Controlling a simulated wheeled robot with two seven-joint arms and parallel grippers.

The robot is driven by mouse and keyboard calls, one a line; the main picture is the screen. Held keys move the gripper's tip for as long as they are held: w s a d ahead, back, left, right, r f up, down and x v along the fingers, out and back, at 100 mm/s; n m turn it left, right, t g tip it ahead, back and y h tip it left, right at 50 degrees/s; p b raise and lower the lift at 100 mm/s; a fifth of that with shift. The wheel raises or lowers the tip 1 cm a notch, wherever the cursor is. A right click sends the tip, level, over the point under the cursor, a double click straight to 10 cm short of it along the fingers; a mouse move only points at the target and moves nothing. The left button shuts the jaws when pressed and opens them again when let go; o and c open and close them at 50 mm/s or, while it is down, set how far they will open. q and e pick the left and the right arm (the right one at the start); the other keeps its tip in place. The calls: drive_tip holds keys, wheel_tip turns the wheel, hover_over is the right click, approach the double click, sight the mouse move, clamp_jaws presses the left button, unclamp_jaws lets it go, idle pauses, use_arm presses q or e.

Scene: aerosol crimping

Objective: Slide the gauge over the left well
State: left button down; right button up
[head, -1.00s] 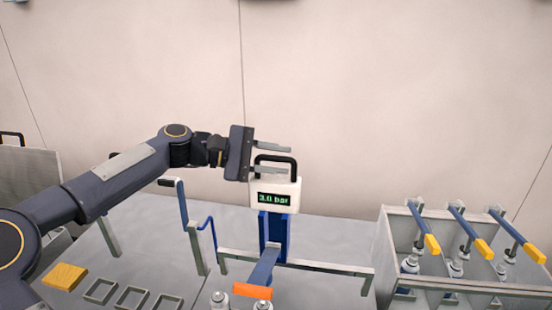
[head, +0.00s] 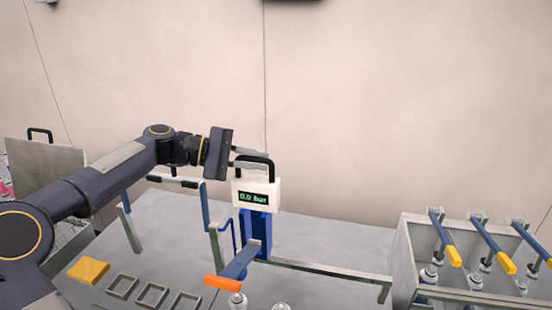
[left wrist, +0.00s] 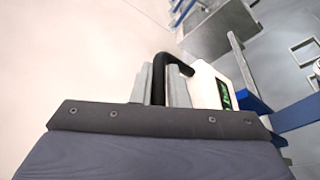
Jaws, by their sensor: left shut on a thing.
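The gauge (head: 256,194) is a white box with a black handle, a green "0.0 bar" display and a blue upright. It stands at the left end of a grey rail (head: 325,268). Its blue arm (head: 241,260) with an orange end (head: 222,283) reaches forward, just behind and left of a silver can top (head: 238,300). A second can top (head: 281,307) is to the right. The wells are mostly cut off below. My left gripper (head: 250,158) is shut on the handle; the left wrist view shows the handle (left wrist: 160,75) between the fingers.
A rack with several blue levers with yellow ends (head: 453,256) stands at the right. A yellow block (head: 88,271) and several grey square frames (head: 152,295) lie at front left. A blue post (head: 205,207) stands close left of the gauge.

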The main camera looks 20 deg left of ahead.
use_arm(q)
drive_tip(key=shift+a+r, duration=0.15)
drive_tip(key=shift+a, duration=0.4)
drive_tip(key=shift+d, duration=0.1)
use_arm(e)
drive_tip(key=shift+a, duration=0.15)
use_arm(q)
drive_tip(key=c, duration=1.5)
unclamp_jaws()
drive_tip(key=shift+a, duration=0.2)
drive_tip(key=shift+o, duration=0.2)
drive_tip(key=shift+d, duration=0.1)
use_arm(e)
drive_tip(key=shift+a, duration=0.15)
use_arm(q)
drive_tip(key=shift+b+v, duration=0.7)
drive_tip(key=shift+v, duration=3.2)
use_arm(e)
drive_tip(key=shift+f, duration=0.6)
